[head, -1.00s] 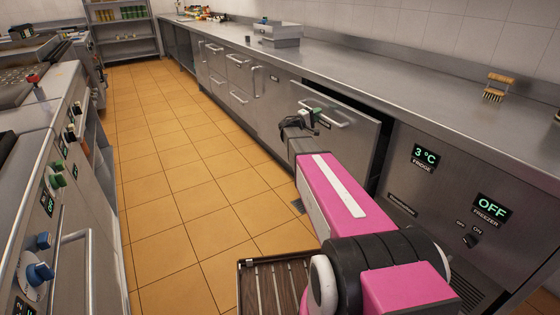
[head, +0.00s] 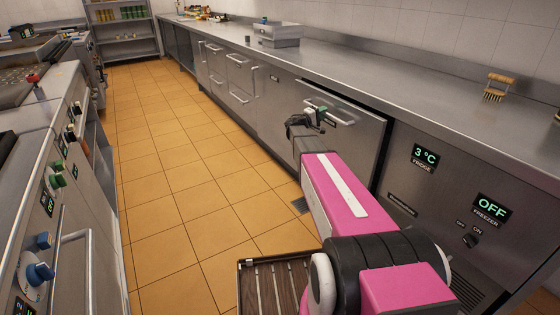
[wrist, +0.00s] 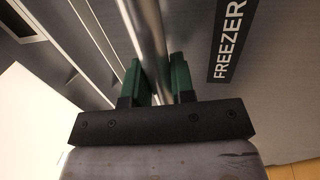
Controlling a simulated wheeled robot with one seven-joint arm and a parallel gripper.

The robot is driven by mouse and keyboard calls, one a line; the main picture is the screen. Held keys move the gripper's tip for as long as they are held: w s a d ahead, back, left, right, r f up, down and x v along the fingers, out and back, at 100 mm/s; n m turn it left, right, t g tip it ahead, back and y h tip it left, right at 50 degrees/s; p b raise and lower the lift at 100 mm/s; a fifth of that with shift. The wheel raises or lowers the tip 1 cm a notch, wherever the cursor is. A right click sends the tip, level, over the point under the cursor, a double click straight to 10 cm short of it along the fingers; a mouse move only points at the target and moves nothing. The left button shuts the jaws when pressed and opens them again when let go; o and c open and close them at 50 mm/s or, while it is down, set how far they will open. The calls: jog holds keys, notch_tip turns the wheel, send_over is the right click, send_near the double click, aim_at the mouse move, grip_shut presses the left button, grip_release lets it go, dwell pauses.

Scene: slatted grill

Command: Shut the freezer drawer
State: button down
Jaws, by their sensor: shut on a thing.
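The freezer drawer (head: 358,146) has a steel front in the counter, left of the control panel. Its front stands slightly proud, with a thin dark gap along its top and right edge. A bar handle (head: 339,117) runs near its top. My gripper (head: 315,117) is at the left part of this handle. In the wrist view, its green fingers (wrist: 156,82) are shut on the round bar (wrist: 145,32), one finger on each side. The FREEZER label (wrist: 232,42) on the drawer front shows to the right of the bar.
The control panel (head: 455,190) with FRIDGE and FREEZER displays is right of the drawer. Other drawers (head: 238,80) line the counter to the left. The tiled floor (head: 190,200) is clear. A stove unit (head: 45,190) stands at the left.

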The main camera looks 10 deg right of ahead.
aim_at(330, 111)
jog(key=shift+f+x, duration=0.15)
jog(key=shift+x, duration=0.7)
jog(key=shift+f+x, duration=0.2)
jog(key=shift+x, duration=0.65)
jog(key=shift+w+d, duration=0.1)
jog(key=shift+d, duration=0.05)
jog(key=shift+x, duration=0.9)
jog(key=c, duration=1)
grip_release()
jog(key=shift+d+f, duration=0.1)
jog(key=shift+f, duration=0.1)
jog(key=shift+o, duration=0.2)
jog(key=v, duration=1)
jog(key=shift+a, duration=0.35)
jog(key=shift+f, duration=0.1)
